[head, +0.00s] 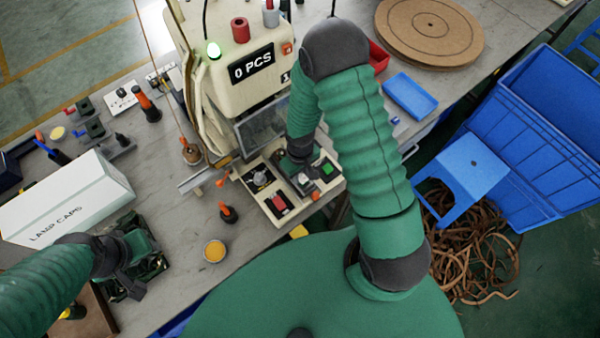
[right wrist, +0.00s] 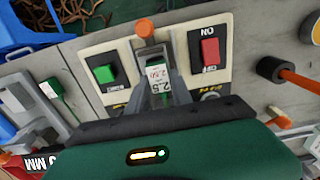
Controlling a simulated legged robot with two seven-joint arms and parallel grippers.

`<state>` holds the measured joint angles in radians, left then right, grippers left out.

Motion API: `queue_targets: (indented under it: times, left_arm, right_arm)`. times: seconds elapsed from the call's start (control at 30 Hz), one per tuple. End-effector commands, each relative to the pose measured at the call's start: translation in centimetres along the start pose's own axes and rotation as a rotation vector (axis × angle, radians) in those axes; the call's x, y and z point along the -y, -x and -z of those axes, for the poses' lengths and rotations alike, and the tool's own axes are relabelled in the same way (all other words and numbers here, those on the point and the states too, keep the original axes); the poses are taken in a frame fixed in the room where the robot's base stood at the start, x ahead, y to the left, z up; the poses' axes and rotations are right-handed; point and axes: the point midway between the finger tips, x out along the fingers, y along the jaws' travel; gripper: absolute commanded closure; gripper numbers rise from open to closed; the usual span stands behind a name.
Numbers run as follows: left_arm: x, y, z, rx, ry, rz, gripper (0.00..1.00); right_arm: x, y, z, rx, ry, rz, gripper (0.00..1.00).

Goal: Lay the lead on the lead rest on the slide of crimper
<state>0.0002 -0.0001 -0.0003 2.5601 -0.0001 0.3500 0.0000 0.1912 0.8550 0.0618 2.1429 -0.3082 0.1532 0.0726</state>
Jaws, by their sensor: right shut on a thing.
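The crimper (head: 245,80) is a beige machine with a "0 PCS" display. At its front is a pale control panel with a red button (head: 279,203) and a green button (head: 328,169). My right gripper (head: 303,176) is low between these buttons. In the right wrist view its fingers are shut on a small part labelled 2.5 (right wrist: 157,76), directly behind an orange knob (right wrist: 145,28) on a metal piece. I cannot clearly make out the lead or the lead rest. My left gripper (head: 128,284) is beside dark green parts at lower left; its fingertips are unclear.
A white LAMP CAPS box (head: 65,200) stands at left. An orange-handled tool (head: 228,212) and a small yellow-filled cup (head: 214,251) are on the grey bench near the panel. A blue tray (head: 411,95) and a round brown board (head: 430,28) lie to the right.

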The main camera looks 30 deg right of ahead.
Motion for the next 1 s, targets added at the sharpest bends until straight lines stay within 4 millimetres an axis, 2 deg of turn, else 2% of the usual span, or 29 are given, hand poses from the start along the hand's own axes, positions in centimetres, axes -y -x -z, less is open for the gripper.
queue_targets:
  times: [0.1, 0.27, 0.3, 0.43, 0.77, 0.87, 1.0]
  left_arm:
    - [0.0, 0.2, 0.0, 0.000, 0.000, 0.000, 0.64]
    - [0.0, 0.1, 0.0, 0.000, 0.000, 0.000, 0.64]
    - [0.0, 0.1, 0.0, 0.000, -0.001, 0.000, 0.64]
    - [0.0, 0.1, 0.0, 0.000, -0.001, 0.000, 0.64]
    - [0.0, 0.1, 0.0, 0.000, 0.000, 0.000, 0.64]
    - [0.0, 0.0, 0.0, 0.000, 0.000, 0.000, 0.64]
    - [0.0, -0.3, -0.1, 0.000, 0.000, 0.000, 0.64]
  right_arm:
    - [0.0, -0.7, 0.0, 0.000, 0.001, 0.000, 1.00]
    - [-0.1, -0.7, 0.0, -0.001, 0.000, 0.001, 1.00]
    - [0.0, -0.7, 0.0, -0.001, 0.000, 0.000, 0.68]
    - [0.0, -0.7, 0.0, -0.002, 0.000, 0.000, 0.52]
    - [0.0, -0.3, 0.1, -0.003, -0.001, -0.001, 0.52]
    - [-0.1, 0.9, 0.2, -0.007, -0.003, -0.001, 0.52]
    - [-0.1, 4.4, 0.1, -0.009, -0.003, -0.002, 0.52]
